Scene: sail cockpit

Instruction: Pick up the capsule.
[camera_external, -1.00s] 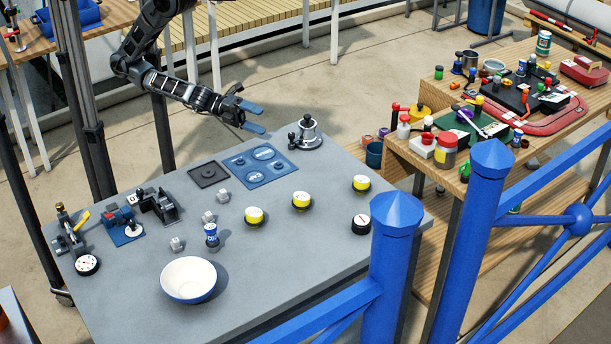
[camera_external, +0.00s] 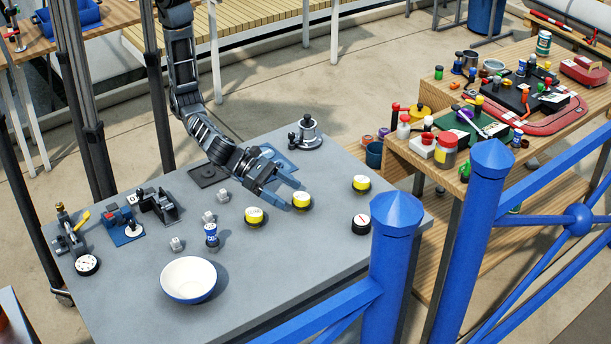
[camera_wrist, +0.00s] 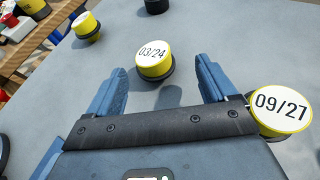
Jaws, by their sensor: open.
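Several short, round capsules with yellow sides and white lids stand on the grey table. The middle capsule (camera_external: 302,200) is labelled 03/24 in the wrist view (camera_wrist: 153,60). The left one (camera_external: 255,216) reads 09/27 and shows at the right of the wrist view (camera_wrist: 281,112). A third capsule (camera_external: 361,183) stands farther right; its label is unclear in the wrist view (camera_wrist: 86,27). My gripper (camera_external: 291,197) is open and empty, low over the table. In the wrist view its blue fingertips (camera_wrist: 162,68) point toward the 03/24 capsule, which shows beyond the gap between them.
A black-sided dial (camera_external: 361,224) stands at the table's right. A white bowl (camera_external: 188,280), a small blue-and-white bottle (camera_external: 211,236) and grey cubes lie to the left. A blue plate (camera_external: 275,160) is partly hidden behind my arm. A blue post (camera_external: 396,240) rises at the front edge.

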